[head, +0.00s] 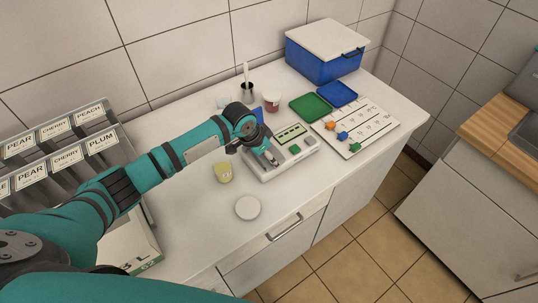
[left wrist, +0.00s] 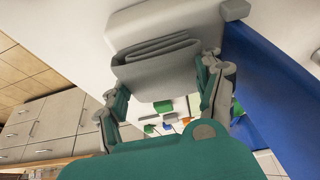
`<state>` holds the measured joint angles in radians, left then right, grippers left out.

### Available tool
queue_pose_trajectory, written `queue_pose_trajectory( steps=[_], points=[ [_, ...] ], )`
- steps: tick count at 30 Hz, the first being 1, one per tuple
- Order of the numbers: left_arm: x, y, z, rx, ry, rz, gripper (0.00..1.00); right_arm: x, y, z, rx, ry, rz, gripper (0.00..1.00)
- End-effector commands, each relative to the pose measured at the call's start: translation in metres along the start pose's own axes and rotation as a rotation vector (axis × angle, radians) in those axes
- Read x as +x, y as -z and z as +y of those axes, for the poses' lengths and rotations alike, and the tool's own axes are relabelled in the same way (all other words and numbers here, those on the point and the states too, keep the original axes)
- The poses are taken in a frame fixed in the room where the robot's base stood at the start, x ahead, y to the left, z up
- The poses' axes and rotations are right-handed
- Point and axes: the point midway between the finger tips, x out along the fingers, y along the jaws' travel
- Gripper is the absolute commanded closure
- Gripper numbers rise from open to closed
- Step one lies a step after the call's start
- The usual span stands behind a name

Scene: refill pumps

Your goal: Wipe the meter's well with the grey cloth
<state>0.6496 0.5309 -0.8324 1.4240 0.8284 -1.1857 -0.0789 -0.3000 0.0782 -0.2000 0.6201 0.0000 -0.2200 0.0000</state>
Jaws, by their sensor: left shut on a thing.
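The meter (head: 302,152) is a pale box on the counter with a green display strip, a green button and a grey button. My left gripper (head: 268,156) is over its left part, pointing down. In the left wrist view, the left gripper (left wrist: 163,88) is shut on the grey cloth (left wrist: 155,68), which is folded and sits between both fingers. The gripper and arm hide the well in the head view, so I cannot tell whether the cloth touches it. My right gripper is not in view.
Behind are a dark holder (head: 247,92), a lidded cup (head: 271,103), a green tray (head: 311,108) and a blue box (head: 325,65). A board (head: 375,124) with coloured blocks lies right.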

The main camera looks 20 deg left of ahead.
Motion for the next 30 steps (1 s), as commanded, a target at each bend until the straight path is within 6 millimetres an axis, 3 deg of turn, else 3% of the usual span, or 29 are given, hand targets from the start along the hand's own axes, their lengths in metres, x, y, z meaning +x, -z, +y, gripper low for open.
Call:
queue_pose_trajectory(
  steps=[18,30],
  points=[
    [-0.055,0.023,0.0,0.0,0.0,0.001,0.55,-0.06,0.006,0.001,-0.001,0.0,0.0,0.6],
    [-0.074,0.031,0.0,0.0,0.0,0.0,0.55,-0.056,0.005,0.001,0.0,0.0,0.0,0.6]
  ],
)
